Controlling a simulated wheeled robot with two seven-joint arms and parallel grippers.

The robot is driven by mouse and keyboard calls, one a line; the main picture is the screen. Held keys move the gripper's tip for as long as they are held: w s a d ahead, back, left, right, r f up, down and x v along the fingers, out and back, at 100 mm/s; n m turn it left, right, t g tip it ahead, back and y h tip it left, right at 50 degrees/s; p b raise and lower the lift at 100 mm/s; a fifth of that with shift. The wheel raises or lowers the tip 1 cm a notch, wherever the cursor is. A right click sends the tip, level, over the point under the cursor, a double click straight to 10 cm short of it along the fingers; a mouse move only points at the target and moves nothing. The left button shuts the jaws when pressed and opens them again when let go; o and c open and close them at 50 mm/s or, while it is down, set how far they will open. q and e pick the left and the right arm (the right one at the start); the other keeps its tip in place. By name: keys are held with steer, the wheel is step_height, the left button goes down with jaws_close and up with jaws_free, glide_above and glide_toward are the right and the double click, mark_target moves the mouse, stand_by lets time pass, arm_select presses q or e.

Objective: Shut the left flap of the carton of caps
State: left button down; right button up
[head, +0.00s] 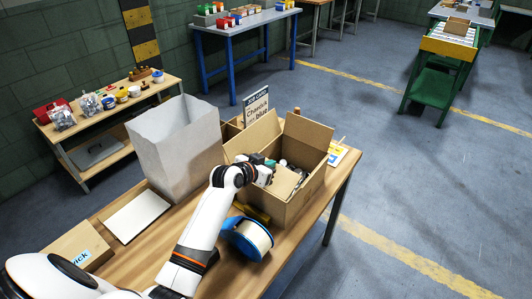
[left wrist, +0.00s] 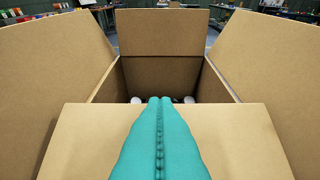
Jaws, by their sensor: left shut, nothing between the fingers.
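The open cardboard carton (head: 306,190) stands at the table's right end, with dark and pale items inside it. In the left wrist view its far flap (left wrist: 162,30) stands up, and the left-hand flap (left wrist: 50,65) and right-hand flap (left wrist: 270,65) spread outward. The near flap (left wrist: 95,145) slopes beneath my fingers, and small white pieces (left wrist: 189,100) show just past its edge. My left gripper (head: 270,167) is shut and empty at the carton's left side; its teal fingers (left wrist: 160,100) point over the near flap. Whether they touch it I cannot tell. My right gripper is out of view.
A tall pale bin (head: 178,145) stands left of the carton. A blue-rimmed spool (head: 250,238) sits close in front. A printed sign (head: 257,105) stands behind. A white panel (head: 137,214) and a cardboard box (head: 80,245) lie further left.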

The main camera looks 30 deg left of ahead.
arm_select(q)
steer(key=shift+w+r+g+p, duration=0.1)
steer(key=shift+w+g+p, duration=0.25)
steer(key=shift+g+p, duration=0.65)
steer(key=shift+w+f+p, duration=0.1)
steer(key=shift+f+p, duration=0.25)
steer(key=shift+p, duration=0.2)
steer(key=shift+w+f+g, duration=0.1)
steer(key=shift+f+g, duration=0.1)
steer(key=shift+g, duration=0.1)
steer(key=shift+w+d+f, duration=0.1)
steer(key=shift+w+f, duration=0.05)
steer(key=shift+f, duration=0.45)
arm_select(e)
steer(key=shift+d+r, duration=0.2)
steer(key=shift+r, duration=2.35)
arm_select(q)
steer(key=shift+p, duration=0.3)
